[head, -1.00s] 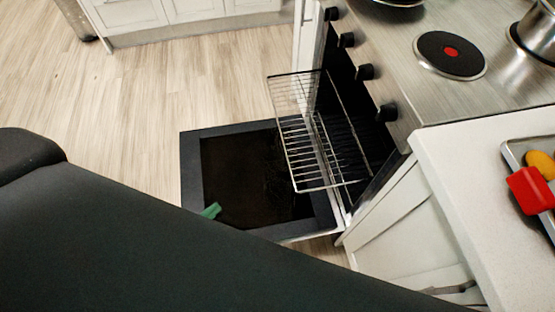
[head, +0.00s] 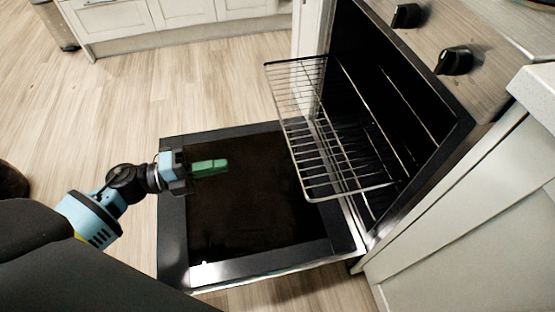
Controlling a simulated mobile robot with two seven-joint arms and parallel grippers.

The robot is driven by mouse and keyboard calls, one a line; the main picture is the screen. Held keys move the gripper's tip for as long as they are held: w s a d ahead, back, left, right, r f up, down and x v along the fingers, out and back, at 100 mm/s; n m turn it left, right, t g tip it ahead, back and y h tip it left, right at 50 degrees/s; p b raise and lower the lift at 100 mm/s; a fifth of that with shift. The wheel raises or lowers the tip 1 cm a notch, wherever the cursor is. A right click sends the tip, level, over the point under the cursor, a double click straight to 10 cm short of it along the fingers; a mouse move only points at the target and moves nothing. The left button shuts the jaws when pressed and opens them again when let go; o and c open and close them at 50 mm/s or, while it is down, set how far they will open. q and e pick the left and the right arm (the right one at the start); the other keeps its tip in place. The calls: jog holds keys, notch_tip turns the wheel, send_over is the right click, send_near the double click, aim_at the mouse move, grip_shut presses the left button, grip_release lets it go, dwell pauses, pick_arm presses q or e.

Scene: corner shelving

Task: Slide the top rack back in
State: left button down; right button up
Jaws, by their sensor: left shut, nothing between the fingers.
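The top rack (head: 317,140) is a wire grid that sticks out of the oven (head: 385,90), over the lowered oven door (head: 176,225). Its back part is inside the dark oven cavity. My left gripper (head: 222,166), with green fingers, is shut and empty above the open door. It is to the left of the rack's front edge, with a gap between them. My right gripper is not in view.
Oven knobs (head: 455,60) line the panel at the upper right. A white cabinet (head: 450,225) stands right of the oven. White cabinets (head: 180,14) stand at the back.

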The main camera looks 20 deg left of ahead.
aim_at(291, 152)
pick_arm(q)
jog(key=shift+r, duration=0.1)
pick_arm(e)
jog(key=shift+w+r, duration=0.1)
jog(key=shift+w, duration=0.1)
